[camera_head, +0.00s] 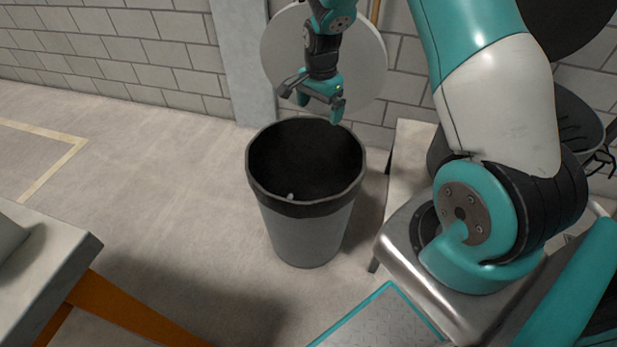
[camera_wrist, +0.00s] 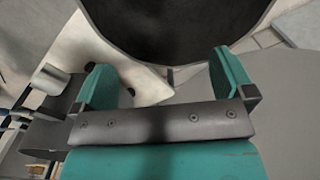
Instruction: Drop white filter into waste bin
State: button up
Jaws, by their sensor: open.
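The waste bin (camera_head: 310,235) is a tall grey bin with a wide dark rim and a dark inside, standing on the floor at the centre of the head view. Its dark round mouth also fills the top of the wrist view (camera_wrist: 175,25). My gripper (camera_head: 319,108) hangs above the far rim of the bin. Its two teal fingers stand wide apart with nothing between them in the wrist view (camera_wrist: 162,68). I cannot make out a white filter for certain. A small pale spot (camera_head: 290,197) shows at the bin's near rim, too small to identify.
A large pale disc (camera_head: 365,65) stands against the brick wall behind my gripper. A pale bench (camera_head: 408,155) is right of the bin. A grey table corner (camera_head: 70,250) with orange legs is at the lower left. The floor left of the bin is clear.

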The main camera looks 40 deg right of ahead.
notch_tip(320, 180, up, 8)
jog(key=p, duration=0.1)
dwell(0.4)
jog(key=s+a+r+n+y, duration=0.2)
jog(key=s+a+r+n, duration=0.55)
jog(key=a, duration=0.25)
jog(key=s+a+r+n+y, duration=0.1)
jog(key=s+a+r+n, duration=0.6)
jog(key=a, duration=0.3)
jog(key=s+a+r+n+y, duration=0.1)
jog(key=s+a+n, duration=0.4)
jog(key=s+n, duration=0.55)
notch_tip(320, 180, up, 19)
jog(key=s+m+p, duration=0.1)
jog(key=m+p, duration=0.1)
jog(key=p, duration=1.7)
jog(key=shift+s+f, duration=0.1)
jog(key=shift+f, duration=0.05)
jog(key=shift+c, duration=0.5)
